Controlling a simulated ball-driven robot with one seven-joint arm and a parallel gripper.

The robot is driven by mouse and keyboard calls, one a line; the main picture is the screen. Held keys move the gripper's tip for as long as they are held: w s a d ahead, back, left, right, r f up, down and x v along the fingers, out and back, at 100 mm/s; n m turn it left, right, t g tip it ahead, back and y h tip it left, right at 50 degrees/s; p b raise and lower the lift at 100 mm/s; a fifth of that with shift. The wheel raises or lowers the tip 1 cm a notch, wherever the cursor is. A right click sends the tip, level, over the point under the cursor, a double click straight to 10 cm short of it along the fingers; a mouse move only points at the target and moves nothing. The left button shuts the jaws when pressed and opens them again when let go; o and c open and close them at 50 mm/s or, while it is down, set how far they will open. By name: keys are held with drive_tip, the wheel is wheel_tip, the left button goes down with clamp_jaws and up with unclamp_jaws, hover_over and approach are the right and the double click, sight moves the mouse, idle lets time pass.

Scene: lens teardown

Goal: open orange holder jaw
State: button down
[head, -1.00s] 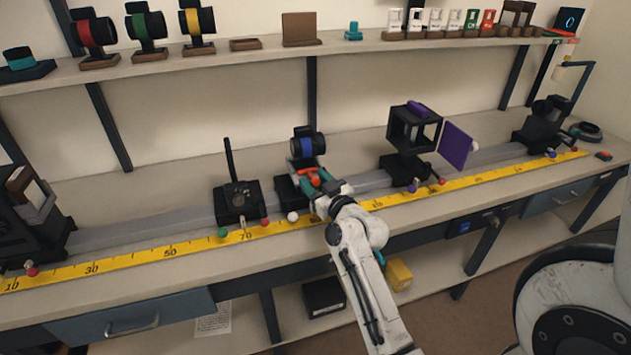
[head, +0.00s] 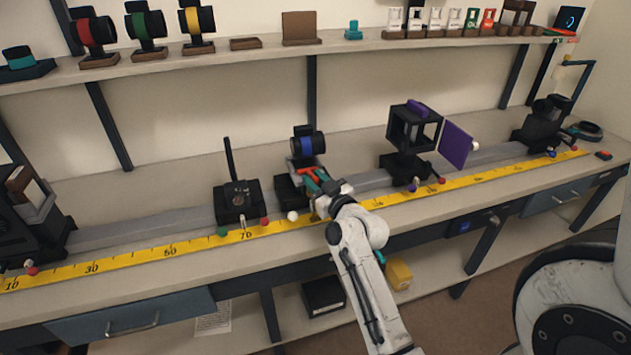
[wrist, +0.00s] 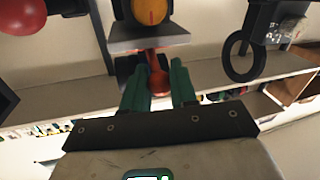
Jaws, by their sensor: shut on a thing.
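The lens holder with a blue-ringed black lens (head: 307,144) stands on the rail in the middle of the head view. Its orange jaw part (head: 310,172) is below the lens, partly covered by my fingers. My gripper (head: 319,180) has teal fingers and is shut on this orange part. In the wrist view, my gripper (wrist: 160,82) has the orange-red piece (wrist: 159,84) between its two green fingers, below a grey plate. The orange-faced round part (wrist: 150,10) shows above that plate. Much of the jaw is hidden, so I cannot tell how far open it is.
A black mount with an upright rod (head: 237,200) stands left on the rail. A black cage mount with a purple plate (head: 457,146) stands right. A yellow scale (head: 190,247) runs along the bench front, with coloured knobs nearby. A shelf (head: 230,55) hangs above.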

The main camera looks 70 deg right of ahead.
drive_tip(key=shift+a+v, duration=0.25)
drive_tip(key=shift+v, duration=1.1)
drive_tip(key=c, duration=0.9)
unclamp_jaws()
drive_tip(key=shift+w, duration=0.25)
drive_tip(key=shift+c, duration=0.2)
drive_tip(key=b+v, duration=0.2)
drive_tip(key=v, duration=0.9)
drive_tip(key=shift+b, duration=0.3)
drive_tip(key=shift+w, duration=0.1)
